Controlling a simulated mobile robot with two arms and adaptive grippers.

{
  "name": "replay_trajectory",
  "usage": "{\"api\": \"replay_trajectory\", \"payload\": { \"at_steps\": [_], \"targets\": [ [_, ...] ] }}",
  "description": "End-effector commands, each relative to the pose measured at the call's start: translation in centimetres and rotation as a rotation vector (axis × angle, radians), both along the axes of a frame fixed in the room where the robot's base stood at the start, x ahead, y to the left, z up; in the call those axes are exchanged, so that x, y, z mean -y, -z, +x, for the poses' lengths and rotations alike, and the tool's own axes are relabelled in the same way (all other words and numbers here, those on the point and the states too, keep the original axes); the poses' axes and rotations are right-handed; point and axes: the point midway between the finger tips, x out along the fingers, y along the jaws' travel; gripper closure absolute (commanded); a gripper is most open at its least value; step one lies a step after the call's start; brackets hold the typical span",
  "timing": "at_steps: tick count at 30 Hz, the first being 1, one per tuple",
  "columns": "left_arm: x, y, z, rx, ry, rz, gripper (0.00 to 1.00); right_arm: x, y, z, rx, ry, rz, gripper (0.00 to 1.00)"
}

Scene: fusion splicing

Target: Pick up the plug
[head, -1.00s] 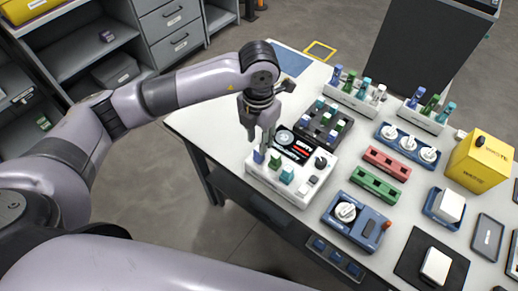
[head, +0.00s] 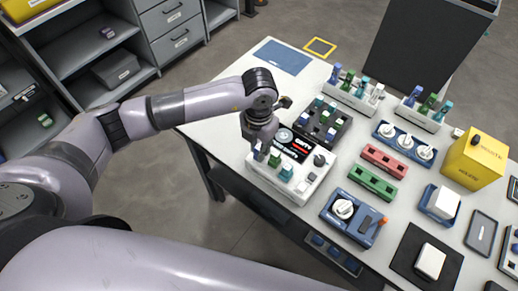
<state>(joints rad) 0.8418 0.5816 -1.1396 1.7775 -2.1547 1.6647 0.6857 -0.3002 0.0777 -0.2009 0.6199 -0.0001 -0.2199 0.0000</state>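My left gripper (head: 262,152) points down at the left end of the white device box (head: 296,196). Its fingers are small and dark here, and I cannot tell whether they are open or shut on something. A green plug (head: 274,160) and a teal plug (head: 286,172) stand on the box just right of the fingers. The blue plug at the box's left end is largely hidden by the gripper. I cannot tell whether the fingers touch it. My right gripper is not in view.
A dark tray of small plugs (head: 335,134) stands behind the box. Racks with coloured plugs (head: 357,97) are at the back. Red (head: 384,161) and green (head: 372,182) blocks, a blue device (head: 360,229) and a yellow case (head: 478,159) stand to the right.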

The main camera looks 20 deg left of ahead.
Motion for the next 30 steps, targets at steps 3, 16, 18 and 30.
{"api": "replay_trajectory", "payload": {
  "at_steps": [3, 16, 18, 30],
  "targets": [
    [0.0, 0.0, 0.0, 0.000, 0.000, 0.000, 0.98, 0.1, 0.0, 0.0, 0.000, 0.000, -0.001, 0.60],
    [0.0, -0.7, 0.1, 0.002, -0.001, -0.001, 1.00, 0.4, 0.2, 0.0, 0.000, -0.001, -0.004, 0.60],
    [0.0, -1.4, 0.2, 0.004, -0.002, -0.001, 1.00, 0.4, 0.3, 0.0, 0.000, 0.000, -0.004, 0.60],
    [0.0, -11.2, 0.2, 0.010, 0.002, -0.002, 1.00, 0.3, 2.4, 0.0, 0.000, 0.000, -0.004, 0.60]
  ]
}}
